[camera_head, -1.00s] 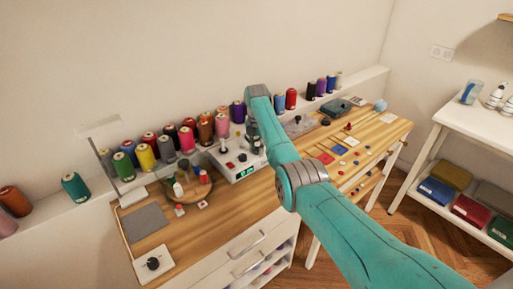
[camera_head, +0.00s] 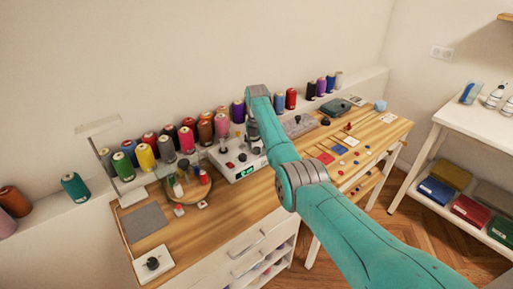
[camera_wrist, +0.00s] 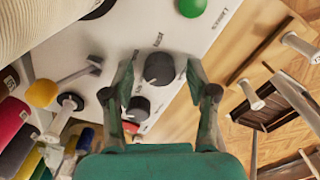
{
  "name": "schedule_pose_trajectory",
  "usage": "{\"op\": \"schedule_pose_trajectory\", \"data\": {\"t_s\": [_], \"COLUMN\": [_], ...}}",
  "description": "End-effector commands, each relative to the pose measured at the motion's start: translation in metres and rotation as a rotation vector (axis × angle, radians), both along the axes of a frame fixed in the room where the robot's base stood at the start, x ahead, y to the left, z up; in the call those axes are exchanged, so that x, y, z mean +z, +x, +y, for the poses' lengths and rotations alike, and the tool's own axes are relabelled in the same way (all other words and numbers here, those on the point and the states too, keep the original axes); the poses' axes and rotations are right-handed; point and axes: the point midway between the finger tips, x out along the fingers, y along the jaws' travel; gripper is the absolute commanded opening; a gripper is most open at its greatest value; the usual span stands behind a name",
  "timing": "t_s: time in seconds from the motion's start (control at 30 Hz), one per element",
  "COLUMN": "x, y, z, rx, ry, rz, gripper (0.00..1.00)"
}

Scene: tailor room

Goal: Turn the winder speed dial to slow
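My gripper (camera_wrist: 160,70) is open, with one finger on each side of the upper dial. I cannot tell whether the fingers touch it.
A green button (camera_wrist: 192,7) and a lever with a yellow knob (camera_wrist: 42,93) are on the panel near the fingers. Thread spools (camera_head: 145,156) line the ledge behind. A round wooden tray (camera_head: 188,197) with small bottles stands left of the winder.

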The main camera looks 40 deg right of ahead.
Motion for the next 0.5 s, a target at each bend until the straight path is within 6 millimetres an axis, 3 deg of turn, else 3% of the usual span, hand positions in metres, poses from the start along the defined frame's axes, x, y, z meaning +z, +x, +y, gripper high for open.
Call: {"op": "schedule_pose_trajectory", "data": {"t_s": [0.27, 0.5], "x": [0.005, 0.041], "y": [0.001, 0.001], "z": [0.0, 0.0], "rx": [0.0, 0.0], "ry": [0.0, -0.001], "rz": [-0.001, -0.004], "gripper": [0.58, 0.58]}}
